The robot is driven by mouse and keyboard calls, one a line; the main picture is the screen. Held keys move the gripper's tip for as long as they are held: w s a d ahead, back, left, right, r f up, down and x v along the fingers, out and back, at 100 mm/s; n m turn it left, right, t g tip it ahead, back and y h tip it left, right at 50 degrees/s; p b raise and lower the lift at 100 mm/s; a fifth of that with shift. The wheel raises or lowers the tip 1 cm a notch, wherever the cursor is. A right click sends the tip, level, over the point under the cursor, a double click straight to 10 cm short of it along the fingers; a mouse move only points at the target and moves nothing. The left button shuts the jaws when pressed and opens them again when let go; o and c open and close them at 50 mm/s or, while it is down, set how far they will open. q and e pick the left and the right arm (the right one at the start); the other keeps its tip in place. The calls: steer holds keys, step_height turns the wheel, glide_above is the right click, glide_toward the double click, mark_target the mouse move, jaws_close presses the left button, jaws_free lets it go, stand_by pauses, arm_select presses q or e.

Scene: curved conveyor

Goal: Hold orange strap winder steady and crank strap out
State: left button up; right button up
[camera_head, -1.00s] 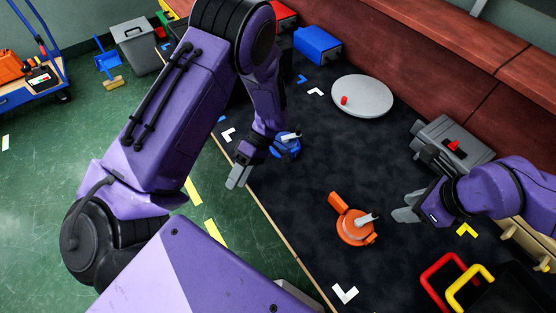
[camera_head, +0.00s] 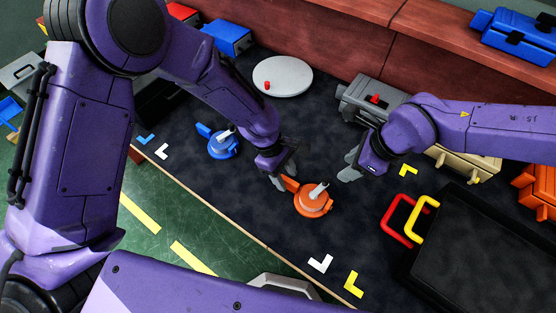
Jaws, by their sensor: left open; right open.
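The orange strap winder (camera_head: 312,203) lies on the dark work surface (camera_head: 235,255), with a grey crank knob (camera_head: 319,190) standing up from its round body. Its orange arm points up and left. My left gripper (camera_head: 279,181) is open, with its fingertips close to the end of that orange arm; I cannot tell whether they touch. My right gripper (camera_head: 347,171) is open and empty, above and to the right of the winder, apart from it.
A blue winder (camera_head: 222,146) lies to the left. A grey round disc (camera_head: 283,76) with a red knob is at the back. A grey box (camera_head: 370,97) stands behind my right arm. Red (camera_head: 394,222) and yellow (camera_head: 411,236) handles and a black case (camera_head: 470,245) are at right.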

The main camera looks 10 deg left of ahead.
arm_select(q)
steer(key=shift+x, duration=1.1)
jaws_close()
